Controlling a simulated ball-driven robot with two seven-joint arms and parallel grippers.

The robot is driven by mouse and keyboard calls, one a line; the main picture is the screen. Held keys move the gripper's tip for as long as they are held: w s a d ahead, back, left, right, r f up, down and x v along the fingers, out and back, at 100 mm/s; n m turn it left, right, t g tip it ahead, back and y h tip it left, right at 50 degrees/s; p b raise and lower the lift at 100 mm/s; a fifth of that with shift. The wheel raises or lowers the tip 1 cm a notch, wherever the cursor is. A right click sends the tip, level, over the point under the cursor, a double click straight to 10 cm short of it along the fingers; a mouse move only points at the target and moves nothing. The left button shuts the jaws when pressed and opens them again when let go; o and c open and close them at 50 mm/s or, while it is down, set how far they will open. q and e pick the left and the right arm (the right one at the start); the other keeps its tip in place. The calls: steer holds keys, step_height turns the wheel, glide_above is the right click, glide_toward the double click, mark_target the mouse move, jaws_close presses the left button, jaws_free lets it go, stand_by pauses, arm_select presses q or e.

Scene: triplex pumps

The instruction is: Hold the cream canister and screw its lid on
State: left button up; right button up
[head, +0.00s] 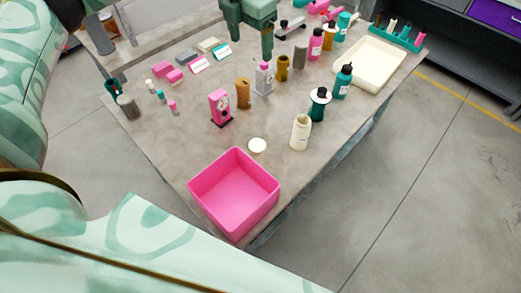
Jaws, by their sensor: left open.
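The cream canister (300,132) stands upright near the table's right front edge, with its narrow neck uncovered. A round cream lid (257,145) lies flat on the table to its left, apart from it. My left gripper (252,47) appears as a dark green two-finger shape at the top, its fingers apart. It is well beyond the canister and lid, and I see nothing held between its fingers. The top of it is cut off by the frame. My right gripper does not show.
A pink open bin (236,190) stands at the near table corner, close to the lid. A cream tray (369,65) lies at the right. The table around the lid is clear.

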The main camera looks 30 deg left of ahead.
arm_select(q)
step_height(320, 180, down, 25)
steer(key=w+g+b, duration=0.1)
steer(key=w+b, duration=0.1)
steer(key=b, duration=1.5)
steer(key=shift+w+r, duration=0.15)
steer(key=shift+w, duration=0.15)
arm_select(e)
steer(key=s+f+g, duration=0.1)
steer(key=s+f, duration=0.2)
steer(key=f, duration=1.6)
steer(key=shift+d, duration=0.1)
arm_select(q)
steer(key=b, duration=0.4)
glide_above(257, 145)
step_height(257, 145, down, 11)
steer(key=shift+d+f, duration=0.1)
steer(key=shift+f, duration=0.05)
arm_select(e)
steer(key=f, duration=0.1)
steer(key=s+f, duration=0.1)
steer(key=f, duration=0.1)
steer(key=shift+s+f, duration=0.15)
arm_select(q)
steer(key=shift+f, duration=0.1)
